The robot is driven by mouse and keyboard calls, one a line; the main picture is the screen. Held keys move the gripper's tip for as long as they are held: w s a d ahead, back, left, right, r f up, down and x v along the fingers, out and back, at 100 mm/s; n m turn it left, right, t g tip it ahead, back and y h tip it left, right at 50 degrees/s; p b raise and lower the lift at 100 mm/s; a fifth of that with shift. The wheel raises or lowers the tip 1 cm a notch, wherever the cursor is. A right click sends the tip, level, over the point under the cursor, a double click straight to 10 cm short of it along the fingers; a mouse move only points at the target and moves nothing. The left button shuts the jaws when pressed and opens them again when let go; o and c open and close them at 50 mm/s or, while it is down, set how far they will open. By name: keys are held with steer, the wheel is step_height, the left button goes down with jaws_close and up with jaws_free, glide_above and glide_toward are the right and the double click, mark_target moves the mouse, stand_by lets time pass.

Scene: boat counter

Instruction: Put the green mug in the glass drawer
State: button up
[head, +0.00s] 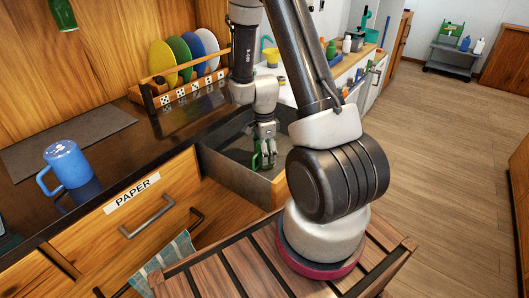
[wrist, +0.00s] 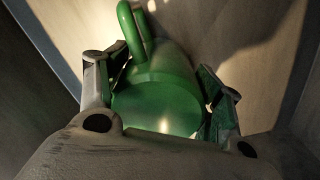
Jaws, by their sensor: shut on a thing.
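The green mug (wrist: 160,95) is between the two fingers of my gripper (wrist: 165,105), which is shut on it. In the wrist view its round end faces the camera and its handle points up and away. In the head view, my gripper (head: 264,150) points down inside an open drawer (head: 224,170), with the green mug (head: 259,160) low in it. The pale drawer floor and walls show around the mug in the wrist view. I cannot tell whether the mug touches the floor. The drawer's label is not visible.
A blue mug (head: 66,165) stands on the dark counter, left of the drawer. A closed drawer labelled PAPER (head: 132,196) is in front of it. A plate rack (head: 180,85) with several coloured plates stands behind. A slatted wooden surface (head: 225,275) lies in front.

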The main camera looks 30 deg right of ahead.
steer(key=shift+f, duration=0.1)
steer(key=o, duration=1.2)
steer(key=shift+o, duration=0.2)
step_height(320, 180, up, 12)
steer(key=shift+w+r, duration=0.15)
steer(key=shift+r, duration=0.1)
steer(key=s+a+r+n+t, duration=0.2)
steer(key=s+r+n, duration=0.3)
steer(key=r+n, duration=0.3)
steer(key=s+a+r+n+t, duration=0.1)
steer(key=s+a+r+n, duration=0.1)
steer(key=s+r+n, duration=0.6)
steer(key=s+a+r+n+t, duration=0.1)
steer(key=s+r+n, duration=0.3)
steer(key=s+r, duration=0.2)
steer(key=shift+s+a+n+t, duration=0.15)
steer(key=shift+n+t, duration=0.15)
steer(key=shift+n, duration=0.1)
